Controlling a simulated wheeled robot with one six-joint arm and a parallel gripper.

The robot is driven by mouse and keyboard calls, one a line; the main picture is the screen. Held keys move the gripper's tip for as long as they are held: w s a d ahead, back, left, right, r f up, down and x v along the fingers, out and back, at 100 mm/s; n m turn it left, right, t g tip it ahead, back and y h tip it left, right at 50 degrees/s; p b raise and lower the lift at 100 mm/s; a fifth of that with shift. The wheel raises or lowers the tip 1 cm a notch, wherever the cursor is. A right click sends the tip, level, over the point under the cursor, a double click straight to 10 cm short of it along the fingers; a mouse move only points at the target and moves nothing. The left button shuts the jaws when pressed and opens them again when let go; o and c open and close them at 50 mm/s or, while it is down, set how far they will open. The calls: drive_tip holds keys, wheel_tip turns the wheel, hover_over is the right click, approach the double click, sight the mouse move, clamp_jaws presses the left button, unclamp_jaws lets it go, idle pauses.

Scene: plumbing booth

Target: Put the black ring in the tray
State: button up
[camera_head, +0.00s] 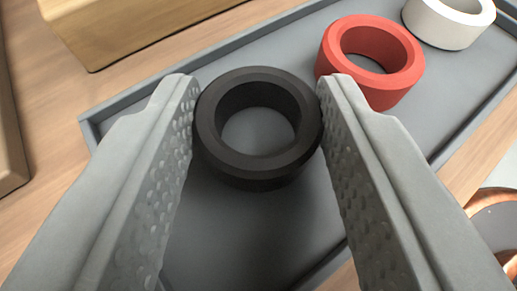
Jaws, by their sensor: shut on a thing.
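The black ring (258,172) is between the two grey fingers of my gripper (258,115), which is shut on its outer sides. The ring's opening faces up toward the camera. The grey tray (285,32) lies below the ring and shows through its hole. I cannot tell whether the ring touches the tray floor. A red ring (397,88) sits in the tray just right of the black ring, close to the right fingertip. A white ring (445,28) sits in the tray at the upper right.
A wooden block (120,30) stands behind the tray at the upper left. Another brown object (8,140) is at the left edge. A copper-coloured round part (497,225) is at the lower right, beyond the tray. Bare wooden table (50,205) shows at the left.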

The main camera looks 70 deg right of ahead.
drive_tip(key=o, duration=0.7)
drive_tip(key=shift+f, duration=0.1)
drive_tip(key=shift+c, duration=0.2)
drive_tip(key=shift+a+r, duration=0.1)
drive_tip(key=shift+r, duration=0.1)
drive_tip(key=v, duration=1.1)
drive_tip(key=shift+a+r, duration=0.2)
drive_tip(key=shift+a, duration=0.15)
drive_tip(key=shift+s, duration=0.2)
